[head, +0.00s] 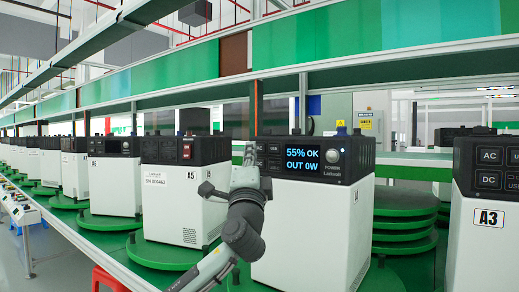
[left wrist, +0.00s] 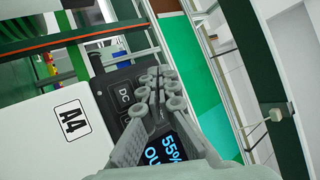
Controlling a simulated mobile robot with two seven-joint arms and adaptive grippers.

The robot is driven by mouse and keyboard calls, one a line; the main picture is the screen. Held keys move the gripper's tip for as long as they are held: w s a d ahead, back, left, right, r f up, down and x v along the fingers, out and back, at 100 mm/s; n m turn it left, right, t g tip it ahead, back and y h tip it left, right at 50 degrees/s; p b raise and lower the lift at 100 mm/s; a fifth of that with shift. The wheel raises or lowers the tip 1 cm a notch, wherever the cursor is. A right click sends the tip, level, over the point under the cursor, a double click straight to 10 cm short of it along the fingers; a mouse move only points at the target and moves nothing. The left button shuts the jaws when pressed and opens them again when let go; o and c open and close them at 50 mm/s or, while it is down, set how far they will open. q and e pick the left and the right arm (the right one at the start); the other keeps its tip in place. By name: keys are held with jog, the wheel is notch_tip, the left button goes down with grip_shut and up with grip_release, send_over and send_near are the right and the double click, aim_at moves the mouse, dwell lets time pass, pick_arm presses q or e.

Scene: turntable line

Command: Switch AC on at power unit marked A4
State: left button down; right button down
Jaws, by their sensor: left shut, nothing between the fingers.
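The power unit marked A4 (head: 316,215) is a white box with a black top panel, standing in the middle of the head view. Its lit display (head: 302,161) reads 55% OK, OUT 0W. The A4 label (left wrist: 72,122) shows in the left wrist view, with the DC button (left wrist: 123,95) beside my fingers. My left gripper (head: 249,157) is shut and empty, its fingertips close in front of the panel left of the display. In the left wrist view the shut fingers (left wrist: 160,80) cover part of the panel; the AC button is hidden. I cannot tell whether they touch.
Unit A3 (head: 490,240) stands at the right, with AC and DC buttons showing. Unit A5 (head: 183,205) stands at the left, with more units behind it on green turntables (head: 160,252). A green-edged shelf beam (head: 300,77) runs above the units.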

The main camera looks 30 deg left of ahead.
pick_arm(q)
jog(key=shift+w, duration=0.1)
dwell(0.7)
jog(key=shift+w, duration=0.35)
jog(key=shift+w, duration=0.35)
dwell(0.6)
jog(key=shift+s, duration=0.75)
jog(key=shift+s+a+b, duration=0.2)
jog(key=shift+s+b, duration=0.1)
jog(key=shift+s, duration=2.2)
